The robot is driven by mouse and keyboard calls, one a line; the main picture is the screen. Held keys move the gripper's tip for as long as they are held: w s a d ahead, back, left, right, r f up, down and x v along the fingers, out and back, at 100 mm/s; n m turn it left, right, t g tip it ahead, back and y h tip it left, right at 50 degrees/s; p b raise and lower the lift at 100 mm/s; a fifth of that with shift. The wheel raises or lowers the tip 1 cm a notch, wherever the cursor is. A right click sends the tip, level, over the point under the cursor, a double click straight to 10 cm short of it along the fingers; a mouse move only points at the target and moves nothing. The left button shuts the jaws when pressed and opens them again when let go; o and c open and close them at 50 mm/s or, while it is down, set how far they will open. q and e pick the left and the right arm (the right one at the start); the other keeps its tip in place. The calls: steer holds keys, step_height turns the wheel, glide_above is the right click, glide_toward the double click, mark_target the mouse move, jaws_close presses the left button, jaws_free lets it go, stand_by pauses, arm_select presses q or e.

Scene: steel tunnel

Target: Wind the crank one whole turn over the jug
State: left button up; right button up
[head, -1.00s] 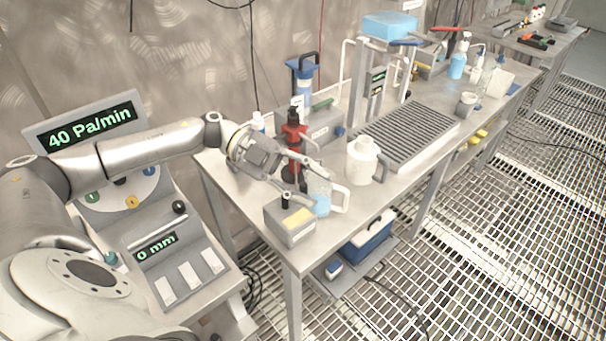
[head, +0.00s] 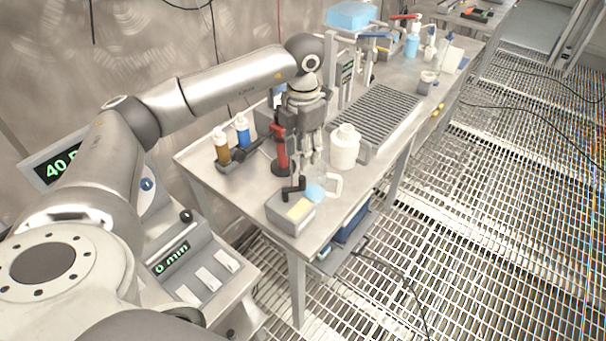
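A black bent handle (head: 293,188), which looks like the crank, stands on a small grey box (head: 290,214) with a yellow patch, near the table's front corner. The clear jug (head: 316,192) holds light blue liquid and stands right behind the box, its pale handle to the right. My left gripper (head: 309,160) points down above and behind the jug, beside a red upright (head: 281,153). It looks apart from the black handle. Its fingers are close together and small, so whether they are open or shut is unclear. My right gripper is not in view.
A white bottle (head: 344,148) stands just right of my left gripper. Brown and blue bottles (head: 221,146) stand at left in a dark holder. A ribbed grey tray (head: 378,115) lies behind. The steel tabletop (head: 205,163) is bare at its left end.

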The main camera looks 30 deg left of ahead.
mark_target(302, 177)
arm_select(q)
step_height(302, 177, down, 9)
steer(key=shift+r+p, duration=0.1)
steer(key=shift+p, duration=0.9)
steer(key=shift+c, duration=0.6)
jaws_close()
